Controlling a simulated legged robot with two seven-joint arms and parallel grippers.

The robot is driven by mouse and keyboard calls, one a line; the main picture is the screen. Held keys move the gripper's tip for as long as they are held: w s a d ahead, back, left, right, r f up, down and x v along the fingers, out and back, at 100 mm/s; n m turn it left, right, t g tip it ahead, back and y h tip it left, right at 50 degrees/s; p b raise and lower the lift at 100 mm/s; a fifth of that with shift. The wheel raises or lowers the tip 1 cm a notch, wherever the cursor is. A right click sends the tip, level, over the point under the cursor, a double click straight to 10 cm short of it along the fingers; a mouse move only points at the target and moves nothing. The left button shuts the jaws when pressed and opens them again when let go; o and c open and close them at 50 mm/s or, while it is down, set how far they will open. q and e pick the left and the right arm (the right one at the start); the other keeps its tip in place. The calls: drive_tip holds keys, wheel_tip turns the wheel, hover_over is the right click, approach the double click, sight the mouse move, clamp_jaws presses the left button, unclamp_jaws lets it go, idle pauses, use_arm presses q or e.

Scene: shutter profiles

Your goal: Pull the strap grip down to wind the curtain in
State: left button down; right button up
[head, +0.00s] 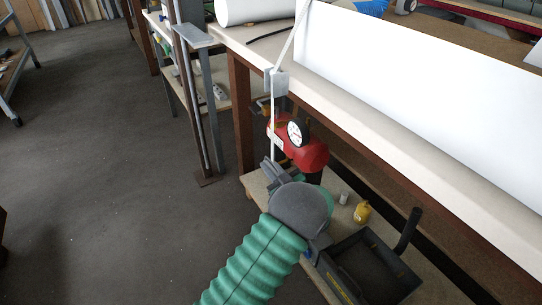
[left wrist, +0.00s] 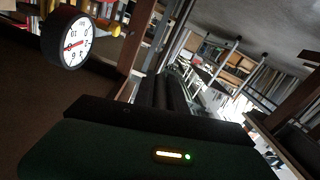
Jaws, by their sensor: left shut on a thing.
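The white strap (head: 274,130) comes down from the bench top, past a grey bracket (head: 276,82) at the bench edge, and hangs in front of it. My left gripper (head: 270,170) is at the strap's lower end, below the bench top, shut on the strap grip. The grip itself is mostly hidden by the jaws. In the left wrist view the dark fingers (left wrist: 163,95) show, but the grip cannot be made out. A broad white sheet, seemingly the curtain (head: 430,95), lies along the bench. My right gripper is not in view.
A red device with a round dial (head: 298,132) stands close behind the strap; the dial also shows in the left wrist view (left wrist: 68,38). A yellow bottle (head: 362,211) and a dark tray (head: 408,277) are on the lower shelf.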

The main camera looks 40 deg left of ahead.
use_arm(q)
drive_tip(key=shift+f, duration=0.6)
drive_tip(key=c, duration=1.4)
unclamp_jaws()
drive_tip(key=shift+o, duration=0.2)
